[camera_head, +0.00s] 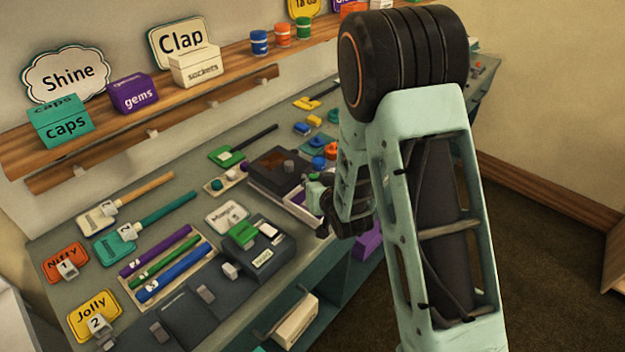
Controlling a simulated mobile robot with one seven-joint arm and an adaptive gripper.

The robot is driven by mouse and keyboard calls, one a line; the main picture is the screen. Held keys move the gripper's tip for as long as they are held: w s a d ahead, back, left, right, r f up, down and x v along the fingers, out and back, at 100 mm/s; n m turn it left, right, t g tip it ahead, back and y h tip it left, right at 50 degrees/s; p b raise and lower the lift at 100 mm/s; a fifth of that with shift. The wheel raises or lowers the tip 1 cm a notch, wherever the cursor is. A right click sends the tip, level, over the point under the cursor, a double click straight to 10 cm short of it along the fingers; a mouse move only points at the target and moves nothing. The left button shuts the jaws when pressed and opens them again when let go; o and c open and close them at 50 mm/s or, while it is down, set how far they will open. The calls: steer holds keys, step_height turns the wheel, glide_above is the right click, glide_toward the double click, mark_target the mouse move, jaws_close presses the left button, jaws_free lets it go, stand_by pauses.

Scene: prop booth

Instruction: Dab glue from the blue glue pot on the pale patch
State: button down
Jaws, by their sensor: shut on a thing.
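My gripper (322,190) hangs low over the middle of the bench, at the white-edged tray. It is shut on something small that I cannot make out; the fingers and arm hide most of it. A small blue pot (260,42) with a pale band stands on the upper shelf. I cannot tell which blue thing is the glue pot. A green board (229,156) with a pale square lies left of the gripper; whether that is the pale patch is unclear.
A dark box (275,172) stands just left of my gripper. Pens lie in a tray (196,284) at the front. Signs, boxes and orange (282,33) and green (304,28) pots line the shelf (215,72). My arm hides the bench's right part.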

steer(key=shift+f+b, duration=0.65)
steer(key=shift+b, duration=0.1)
stand_by(0.6)
steer(key=shift+w+a+b, duration=0.15)
steer(key=shift+a+b, duration=0.05)
steer(key=shift+b, duration=0.2)
steer(key=shift+d, duration=0.15)
steer(key=shift+s+d+b, duration=0.25)
steer(key=shift+s+b, duration=0.1)
steer(key=shift+b, duration=0.1)
steer(key=shift+w+a, duration=0.1)
steer(key=shift+w+a+b, duration=0.25)
steer(key=shift+a+b, duration=0.1)
steer(key=shift+s+d, duration=0.1)
steer(key=shift+d, duration=0.1)
steer(key=shift+s+d+b, duration=0.2)
steer(key=shift+d+b, duration=0.05)
steer(key=shift+b, duration=0.1)
